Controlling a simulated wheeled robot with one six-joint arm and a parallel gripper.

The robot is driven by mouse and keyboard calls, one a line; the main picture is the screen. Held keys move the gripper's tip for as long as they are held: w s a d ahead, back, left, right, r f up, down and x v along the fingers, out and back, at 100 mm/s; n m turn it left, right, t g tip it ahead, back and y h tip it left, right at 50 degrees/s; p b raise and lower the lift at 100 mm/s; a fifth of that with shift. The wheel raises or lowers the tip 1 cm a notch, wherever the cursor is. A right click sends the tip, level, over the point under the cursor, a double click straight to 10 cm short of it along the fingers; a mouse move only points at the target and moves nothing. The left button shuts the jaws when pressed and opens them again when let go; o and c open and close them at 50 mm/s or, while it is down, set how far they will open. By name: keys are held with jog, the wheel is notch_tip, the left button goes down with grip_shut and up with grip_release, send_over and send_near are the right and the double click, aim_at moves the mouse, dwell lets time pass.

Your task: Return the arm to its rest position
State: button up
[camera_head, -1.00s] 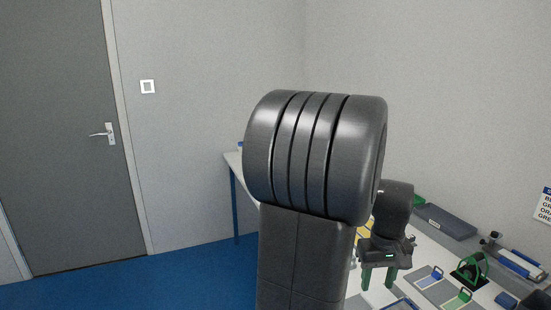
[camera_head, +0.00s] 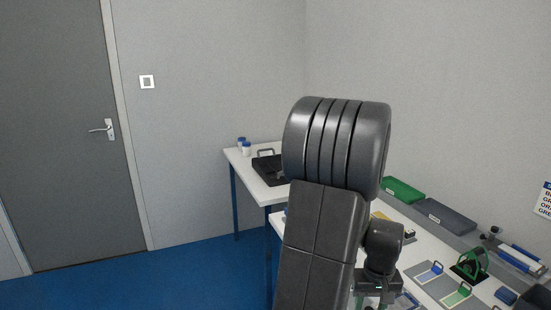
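My arm is dark grey, with a large ribbed joint in the middle of the head view and a link running down to the bottom edge. My gripper (camera_head: 372,301) hangs low behind that link, at the bottom of the picture over the near bench. A bit of green finger shows at its left side, spread outward from the gripper body. The fingertips are cut off by the frame edge. The gripper looks open, and I see nothing held in it.
The near white bench (camera_head: 428,247) holds a green case (camera_head: 403,190), a grey case (camera_head: 444,216), a green-framed tool (camera_head: 471,264) and coloured trays (camera_head: 455,295). Blue floor (camera_head: 170,279) is clear at left.

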jog(key=m, duration=0.7)
jog(key=shift+m, duration=0.4)
jog(key=m, duration=0.3)
jog(key=shift+m, duration=0.4)
jog(key=m, duration=0.4)
jog(key=shift+r, duration=0.7)
jog(key=shift+a+r, duration=0.1)
jog(key=shift+a, duration=0.05)
